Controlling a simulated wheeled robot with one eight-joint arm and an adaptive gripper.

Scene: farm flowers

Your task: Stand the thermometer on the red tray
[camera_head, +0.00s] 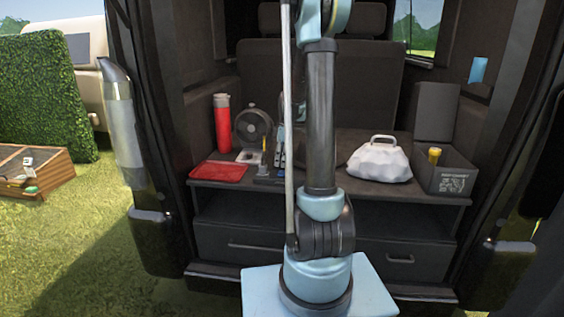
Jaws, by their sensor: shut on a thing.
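The red tray (219,172) lies flat at the left front of the dark shelf in the van's rear, and its visible surface is empty. My gripper (280,153) is just behind my arm, to the right of the tray and apart from it. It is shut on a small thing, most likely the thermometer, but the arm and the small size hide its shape. I cannot tell whether that thing touches the shelf.
A red bottle (222,122) and a round dark fan (253,127) stand behind the tray. A small dark holder (268,181) sits right of it. A white bag (379,161) and a grey crate (456,181) with a yellow-topped item (434,155) are at the right.

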